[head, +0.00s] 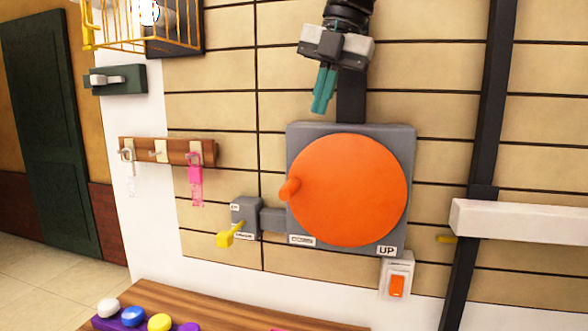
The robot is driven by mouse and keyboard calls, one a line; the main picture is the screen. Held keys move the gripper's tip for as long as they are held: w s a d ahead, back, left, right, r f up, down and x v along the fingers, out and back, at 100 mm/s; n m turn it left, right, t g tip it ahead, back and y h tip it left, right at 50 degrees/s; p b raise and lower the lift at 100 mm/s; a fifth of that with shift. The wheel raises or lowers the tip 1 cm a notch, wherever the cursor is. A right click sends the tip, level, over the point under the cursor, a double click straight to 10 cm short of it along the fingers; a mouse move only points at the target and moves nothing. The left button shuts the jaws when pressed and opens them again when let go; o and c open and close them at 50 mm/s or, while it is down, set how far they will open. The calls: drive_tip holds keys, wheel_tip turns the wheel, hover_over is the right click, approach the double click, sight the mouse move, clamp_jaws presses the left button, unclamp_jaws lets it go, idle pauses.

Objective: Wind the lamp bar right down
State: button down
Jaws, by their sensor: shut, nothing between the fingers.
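A large orange winding disc (350,190) is mounted on a grey wall box (402,142). Its orange knob (289,190) sticks out at the disc's left edge. The box carries an "UP" label (387,251) at its lower right. A small grey box (245,215) with a yellow lever (230,235) joins it on the left. My gripper (320,110) hangs above the disc's upper left, teal fingers shut and empty, apart from the knob. A white bar (520,222) crosses a dark upright on the right; I cannot tell if it is the lamp bar.
A rocker switch (397,285) with an orange key sits below the box. A hook rail (168,151) with a pink tag (195,178) is on the left, under a yellow wire cage (135,25). A wooden surface (235,310) with coloured knobs lies below.

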drive_tip(key=n, duration=0.1)
approach(290, 184)
drive_tip(key=x, duration=0.7)
